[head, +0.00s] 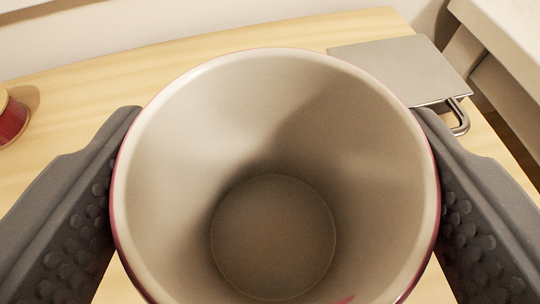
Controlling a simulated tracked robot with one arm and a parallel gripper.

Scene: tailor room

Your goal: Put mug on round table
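The mug (275,130) fills the middle of the head view, seen from above into its open, pale, empty inside. Its rim and outside show a dark pink edge. My gripper (275,190) has one dark, studded finger on each side of the mug, and both fingers appear to press against its outer wall. The mug hides what lies directly below it, so I cannot tell whether it rests on the wooden surface or is held above it. No round table can be made out in this view.
A light wooden tabletop (90,85) with a straight back edge lies behind and around the mug. A flat grey metal object (400,68) with a curved handle is at the back right. A red, gold-rimmed object (12,118) is at the left edge. Pale furniture (505,40) stands at the top right.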

